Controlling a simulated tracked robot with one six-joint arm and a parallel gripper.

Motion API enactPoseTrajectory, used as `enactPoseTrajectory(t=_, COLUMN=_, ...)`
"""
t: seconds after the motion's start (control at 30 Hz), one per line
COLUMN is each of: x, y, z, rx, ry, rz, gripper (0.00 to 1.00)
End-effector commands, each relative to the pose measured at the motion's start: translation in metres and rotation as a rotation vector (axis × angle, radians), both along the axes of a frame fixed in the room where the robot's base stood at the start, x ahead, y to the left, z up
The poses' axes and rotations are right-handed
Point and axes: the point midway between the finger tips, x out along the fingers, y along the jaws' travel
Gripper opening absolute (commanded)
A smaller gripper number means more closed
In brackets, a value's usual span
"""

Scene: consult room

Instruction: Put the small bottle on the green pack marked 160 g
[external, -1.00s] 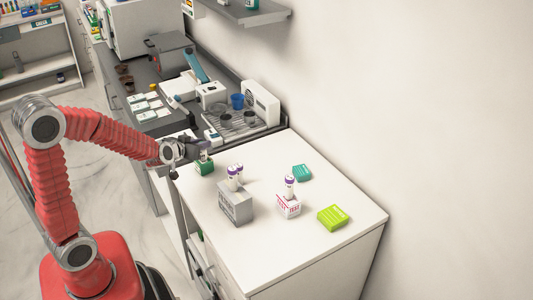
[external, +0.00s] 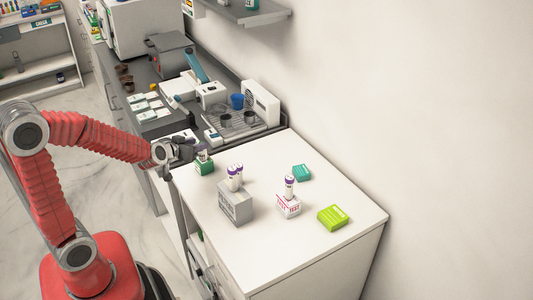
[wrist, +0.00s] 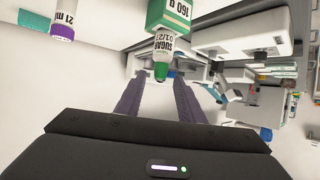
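The green pack marked 160 g (external: 204,168) stands near the counter's far left corner. It also shows at the top of the wrist view (wrist: 170,14), where the picture is upside down. A small white bottle with a green cap, its label reading SUGAR (wrist: 164,45), stands upright on the pack; it shows small in the external view (external: 203,155). My gripper (external: 192,150) is left of the bottle. In the wrist view its fingers (wrist: 158,84) are apart with a gap between them, and the bottle is ahead of the tips, clear of them.
A grey box (external: 236,206) with purple-capped bottles stands nearer on the counter. A white-and-pink pack (external: 289,207) bears another purple-capped bottle. A teal box (external: 302,172) and a lime box (external: 333,217) lie to the right. A drying rack (external: 240,122) is behind. The counter's front right is clear.

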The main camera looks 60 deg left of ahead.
Motion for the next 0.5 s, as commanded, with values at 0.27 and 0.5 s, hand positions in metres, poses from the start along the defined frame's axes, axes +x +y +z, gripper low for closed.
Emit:
enactPoseTrajectory(t=0.27, x=-0.021, y=-0.015, z=0.013, rx=-0.001, ry=-0.001, rz=-0.001, gripper=0.35)
enactPoseTrajectory(t=0.5, x=-0.038, y=-0.027, z=0.023, rx=0.0, ry=-0.003, rz=-0.001, gripper=0.35)
